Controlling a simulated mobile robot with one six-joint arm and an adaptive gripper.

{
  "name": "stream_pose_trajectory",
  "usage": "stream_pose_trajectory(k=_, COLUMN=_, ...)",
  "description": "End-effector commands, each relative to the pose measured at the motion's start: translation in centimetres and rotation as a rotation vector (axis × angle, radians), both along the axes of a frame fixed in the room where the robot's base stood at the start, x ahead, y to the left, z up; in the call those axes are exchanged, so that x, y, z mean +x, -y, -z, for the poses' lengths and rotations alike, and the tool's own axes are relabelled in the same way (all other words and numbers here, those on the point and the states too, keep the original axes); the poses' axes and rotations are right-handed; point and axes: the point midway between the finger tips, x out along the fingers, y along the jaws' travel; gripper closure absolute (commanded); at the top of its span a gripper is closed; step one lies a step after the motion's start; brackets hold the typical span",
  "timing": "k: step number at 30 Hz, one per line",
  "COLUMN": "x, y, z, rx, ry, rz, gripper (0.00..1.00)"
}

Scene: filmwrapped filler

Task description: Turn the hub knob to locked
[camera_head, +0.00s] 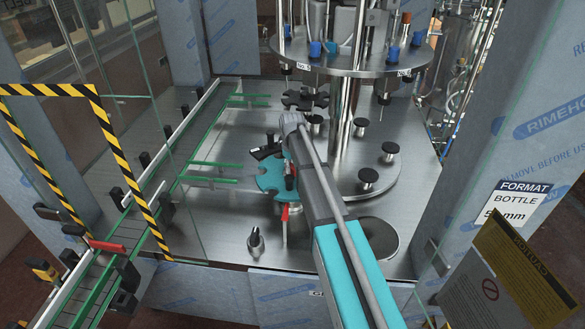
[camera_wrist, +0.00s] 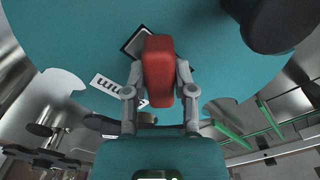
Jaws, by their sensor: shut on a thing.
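The hub knob (camera_wrist: 158,65) is a red, rounded bar standing over the teal star wheel (camera_wrist: 80,45) in the wrist view. My gripper (camera_wrist: 159,88) is shut on it, with one grey finger against each side. A dark plate partly shows behind the knob, and a white label with "mm" lies on the teal face. In the head view, the teal star wheel (camera_head: 268,178) sits on the steel deck, partly behind my arm. My gripper and its grip on the knob are hidden there. I cannot read any locked mark.
A dark round part (camera_wrist: 275,22) stands close at the upper right in the wrist view. In the head view, a black-topped post (camera_head: 368,176) stands right of my arm. The green-railed conveyor (camera_head: 100,275) runs along the left. A round plate (camera_head: 350,60) hangs above.

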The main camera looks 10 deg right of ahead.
Motion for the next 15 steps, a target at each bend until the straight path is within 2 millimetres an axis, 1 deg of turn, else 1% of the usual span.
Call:
stream_pose_trajectory(k=8, x=-0.04, y=-0.02, z=0.01, rx=0.001, ry=0.0, rz=0.126, gripper=1.0)
stream_pose_trajectory(k=15, x=-0.05, y=-0.02, z=0.01, rx=0.0, ry=-0.001, rz=0.315, gripper=1.0)
